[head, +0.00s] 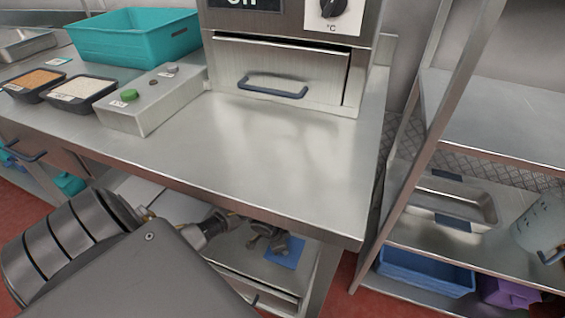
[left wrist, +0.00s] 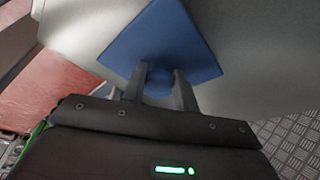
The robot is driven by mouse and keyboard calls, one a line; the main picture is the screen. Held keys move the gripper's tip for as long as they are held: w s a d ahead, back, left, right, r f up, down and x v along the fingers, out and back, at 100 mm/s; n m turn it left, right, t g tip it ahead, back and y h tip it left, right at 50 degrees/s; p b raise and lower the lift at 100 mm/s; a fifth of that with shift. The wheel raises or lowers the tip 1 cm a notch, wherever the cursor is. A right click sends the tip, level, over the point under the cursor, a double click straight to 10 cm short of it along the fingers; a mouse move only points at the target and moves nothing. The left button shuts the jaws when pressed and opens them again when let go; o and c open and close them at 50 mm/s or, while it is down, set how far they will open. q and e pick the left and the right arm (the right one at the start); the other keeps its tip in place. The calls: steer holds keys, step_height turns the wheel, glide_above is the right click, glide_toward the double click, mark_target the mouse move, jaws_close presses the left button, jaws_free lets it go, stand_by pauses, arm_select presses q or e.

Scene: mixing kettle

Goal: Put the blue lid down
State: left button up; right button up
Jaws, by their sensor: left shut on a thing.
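The blue lid (left wrist: 165,38) is a flat square plate with a knob, seen close in the left wrist view. My left gripper (left wrist: 160,82) is shut on its knob, one finger on each side. In the head view the lid (head: 288,254) shows partly, below the worktop's front edge and over a lower steel surface. My left gripper (head: 268,238) is beside it there, partly covered by my arm. I cannot tell whether the lid touches the surface behind it. My right gripper is in neither view.
The steel worktop (head: 240,140) has a wide bare area in front of the oven drawer (head: 280,75). A button box (head: 150,100), two food trays and a teal crate (head: 135,38) stand at left. A shelf rack (head: 440,235) with a steel pan and bins stands at right.

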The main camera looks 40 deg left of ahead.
arm_select(q)
steer(key=shift+f, duration=0.1)
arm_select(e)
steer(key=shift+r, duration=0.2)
arm_select(q)
steer(key=shift+f, duration=0.15)
steer(key=o, duration=1)
steer(key=shift+c, duration=0.2)
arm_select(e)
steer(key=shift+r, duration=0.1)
